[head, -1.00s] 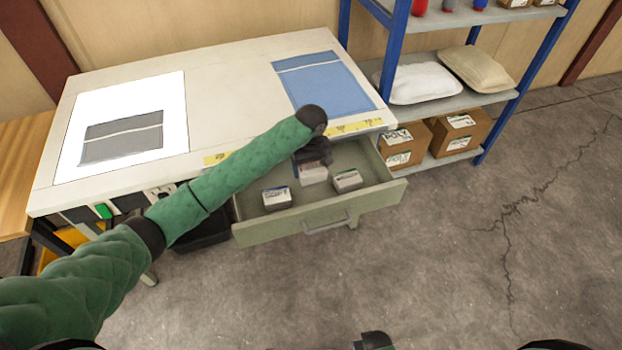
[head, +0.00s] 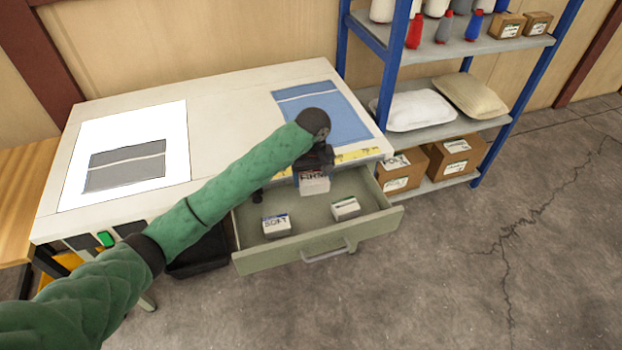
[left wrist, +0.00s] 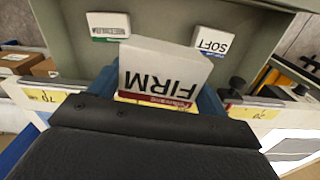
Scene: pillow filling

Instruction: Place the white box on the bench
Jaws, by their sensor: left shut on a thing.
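A white box labelled FIRM (head: 314,183) is held by my left gripper (head: 314,168) at the back of the open drawer. It fills the middle of the left wrist view (left wrist: 163,75), between the blue fingers. Two other white boxes lie in the drawer: one labelled SOFT (head: 277,226) with a blue edge, and one with a green edge (head: 345,208). Both also show in the left wrist view, SOFT (left wrist: 213,41) at right and the green-edged one (left wrist: 108,26) at left. The white bench (head: 228,101) stands behind the drawer. My right gripper is not in view.
The drawer (head: 292,258) stands pulled out from the bench. A blue pillowcase (head: 340,106) and a white sheet with a grey pillowcase (head: 125,165) lie on the bench top, with bare room between. A blue-framed shelf (head: 440,141) holds pillows, bottles and cartons.

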